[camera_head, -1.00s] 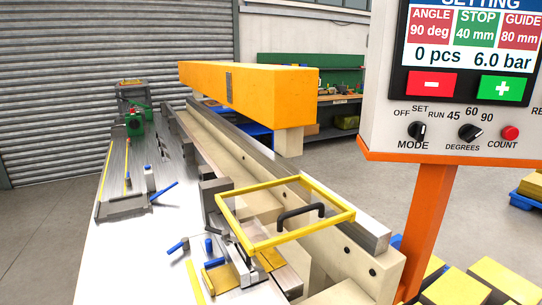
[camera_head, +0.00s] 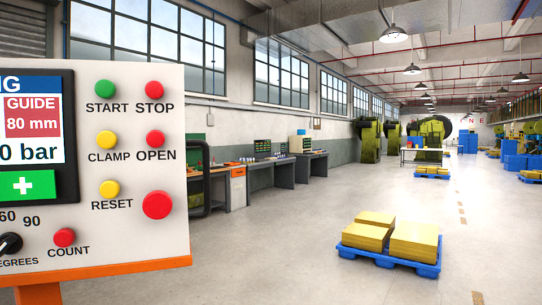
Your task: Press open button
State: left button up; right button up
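The red OPEN button (camera_head: 155,139) is on the right side of the white control panel (camera_head: 140,220), at the left of the head view. Its label is just below it. The red STOP button (camera_head: 154,90) is above it, and the yellow CLAMP button (camera_head: 106,140) is to its left. A larger red button (camera_head: 157,205) without a readable label is below it. Neither of my grippers shows in the view, so nothing of mine is seen near the panel.
The panel stands on an orange post (camera_head: 38,292). A blue pallet (camera_head: 392,260) with yellow stacks is on the floor at the right. Workbenches (camera_head: 290,167) line the wall behind. The floor between panel and pallet is clear.

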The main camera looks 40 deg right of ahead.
aim_at(155, 138)
jog(key=k+l, duration=0.1)
jog(key=l, duration=0.55)
jog(key=k+l+u, duration=0.1)
jog(key=l, duration=0.55)
